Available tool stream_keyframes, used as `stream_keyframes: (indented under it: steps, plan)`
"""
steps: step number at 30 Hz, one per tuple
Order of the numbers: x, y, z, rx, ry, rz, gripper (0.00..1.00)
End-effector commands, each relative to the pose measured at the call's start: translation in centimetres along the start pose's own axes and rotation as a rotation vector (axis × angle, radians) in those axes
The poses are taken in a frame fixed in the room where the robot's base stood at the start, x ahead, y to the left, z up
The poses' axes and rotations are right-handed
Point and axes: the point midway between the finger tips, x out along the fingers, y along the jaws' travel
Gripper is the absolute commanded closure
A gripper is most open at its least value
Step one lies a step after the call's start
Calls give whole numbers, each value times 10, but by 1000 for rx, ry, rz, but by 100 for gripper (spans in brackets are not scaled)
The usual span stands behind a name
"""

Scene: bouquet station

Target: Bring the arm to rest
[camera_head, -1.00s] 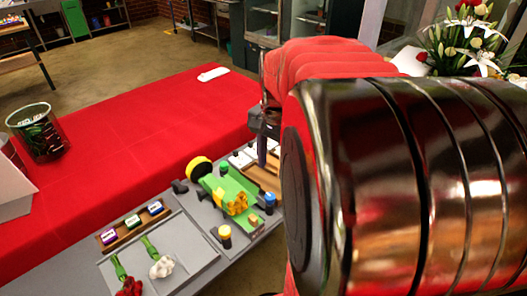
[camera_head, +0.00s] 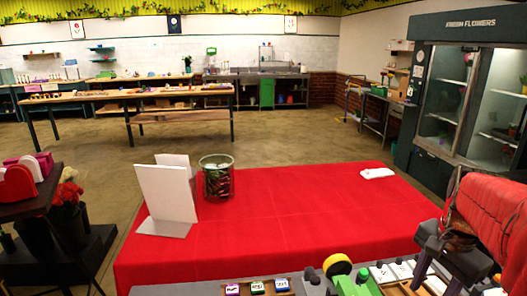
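My arm, in a red ribbed cover, comes in at the right edge of the head view. My gripper (camera_head: 437,279) is at its dark lower end, above the work surface at the bottom right. Two dark fingers point down with a gap between them, and I see nothing held there. The fingertips are close to the bottom edge of the picture and small, and what lies right under them is partly hidden.
A red-covered table (camera_head: 285,225) fills the middle, mostly bare. On it stand a white folded card (camera_head: 168,195), a glass vase (camera_head: 217,178) and a small white item (camera_head: 377,173). Labelled blocks (camera_head: 257,287) and a green-yellow device (camera_head: 345,275) sit in front. A flower fridge (camera_head: 420,150) stands right.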

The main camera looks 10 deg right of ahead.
Motion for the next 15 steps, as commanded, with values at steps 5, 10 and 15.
stream_keyframes:
  steps: [5, 10, 15]
  plan:
    - [11, 1, 0, -120, 14, -6, 57]
    - [19, 3, 13, -280, 47, -22, 57]
    - [20, -2, 39, -463, 93, -45, 57]
